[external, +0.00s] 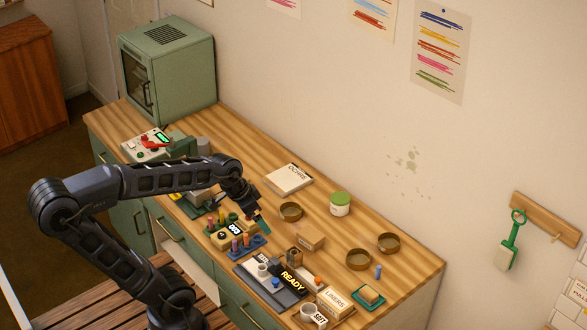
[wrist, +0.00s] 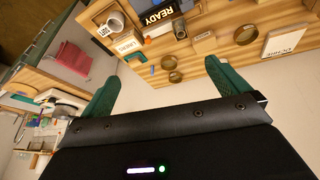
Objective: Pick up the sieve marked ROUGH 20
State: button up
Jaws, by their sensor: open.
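Three round brass-coloured sieves stand on the wooden bench. One sieve (external: 291,218) is near the middle, beside the green-lidded jar; it also shows in the wrist view (wrist: 245,42). Two more, a front sieve (external: 358,267) and a back sieve (external: 388,250), sit close together towards the right end. They also show in the wrist view, the front sieve (wrist: 169,68) above the back sieve (wrist: 175,81). I cannot read ROUGH 20 on any of them. My gripper (external: 262,222) is open and empty, in the air left of the middle sieve; its green fingers are spread in the wrist view (wrist: 168,88).
A small cardboard box (external: 311,239), a green-lidded jar (external: 340,205) and an OCHRE packet (external: 289,178) stand around the middle sieve. A READY tray (external: 262,285), a LINERS box (external: 335,302) and a sponge dish (external: 368,299) line the front. Bare bench lies between the jar and the right-hand sieves.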

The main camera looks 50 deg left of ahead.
jog(key=w+d+f+m+h, duration=0.2)
jog(key=w+d+f, duration=0.15)
jog(key=w, duration=0.55)
jog(key=m, duration=0.4)
send_over(362, 262)
jog(key=s+a, duration=0.5)
notch_tip(362, 262, down, 20)
jog(key=shift+h, duration=0.3)
jog(key=shift+w+x, duration=0.15)
jog(key=shift+x, duration=2.4)
jog(key=shift+w+x, duration=0.15)
jog(key=shift+x, duration=2.45)
jog(key=shift+r, duration=0.1)
jog(key=c, duration=1.2)
jog(key=shift+o, duration=0.2)
jog(key=shift+r, duration=0.1)
